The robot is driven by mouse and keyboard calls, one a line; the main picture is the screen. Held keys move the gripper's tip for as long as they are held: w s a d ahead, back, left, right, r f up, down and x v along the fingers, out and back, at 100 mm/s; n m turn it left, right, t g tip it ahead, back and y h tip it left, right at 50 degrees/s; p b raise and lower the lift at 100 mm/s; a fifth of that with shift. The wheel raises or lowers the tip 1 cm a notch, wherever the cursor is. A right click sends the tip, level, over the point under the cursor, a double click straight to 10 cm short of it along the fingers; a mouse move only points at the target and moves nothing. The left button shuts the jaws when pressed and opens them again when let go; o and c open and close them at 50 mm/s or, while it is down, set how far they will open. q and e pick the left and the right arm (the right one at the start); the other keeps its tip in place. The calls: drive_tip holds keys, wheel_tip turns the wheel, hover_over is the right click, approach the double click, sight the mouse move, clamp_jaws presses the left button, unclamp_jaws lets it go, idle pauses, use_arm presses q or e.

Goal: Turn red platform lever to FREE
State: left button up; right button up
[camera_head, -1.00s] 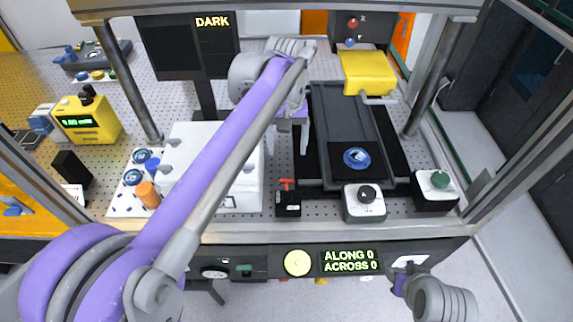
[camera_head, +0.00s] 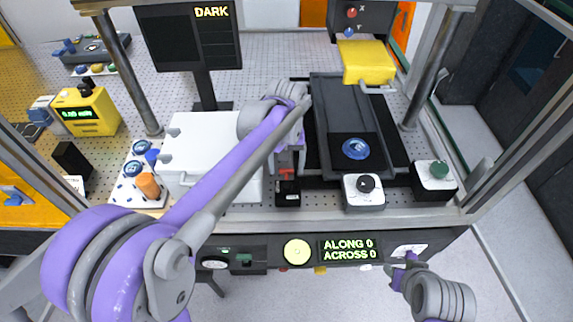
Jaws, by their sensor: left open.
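The red platform lever (camera_head: 286,171) shows on top of a small black block (camera_head: 288,193) at the front of the bench, left of the dark platform. My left gripper (camera_head: 288,163) is open directly above and behind the lever, pointing down, with a finger to each side of it. Whether the fingers touch the lever cannot be told, as the wrist and purple palm partly cover the spot. My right gripper (camera_head: 406,270) hangs low in front of the bench at the right, away from the lever; its jaw opening is unclear.
Right of the lever are the dark platform (camera_head: 340,100) with a blue disc (camera_head: 355,148), a white box with a black knob (camera_head: 366,184) and one with a green knob (camera_head: 438,170). A white housing (camera_head: 215,150) stands left. Metal posts (camera_head: 432,75) frame the bench.

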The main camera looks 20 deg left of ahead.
use_arm(q)
clamp_jaws()
